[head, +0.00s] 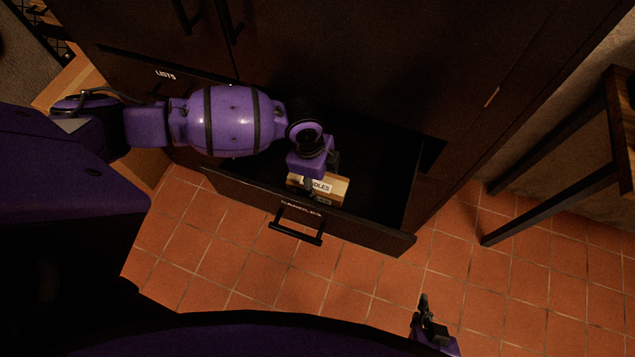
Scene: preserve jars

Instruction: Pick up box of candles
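The box of candles (341,188) is a small light-brown box with a white label, the first letters of which are covered. It lies in the open dark drawer (385,232), close behind the drawer's front panel. My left gripper (322,178) reaches down into the drawer at the box, its dark fingers overlapping the box's left and back part. I cannot tell whether the fingers touch or grip it, as the wrist hides part of them. My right gripper (425,312) is low over the floor at the bottom right, away from the drawer, with its finger opening unclear.
The drawer front has a "CANDLES" label and a black bar handle (296,232). The dark cabinet (400,60) rises behind, with a "LISTS" label at left. A dark-legged wooden table (560,150) stands at right. The tiled floor (520,285) is clear.

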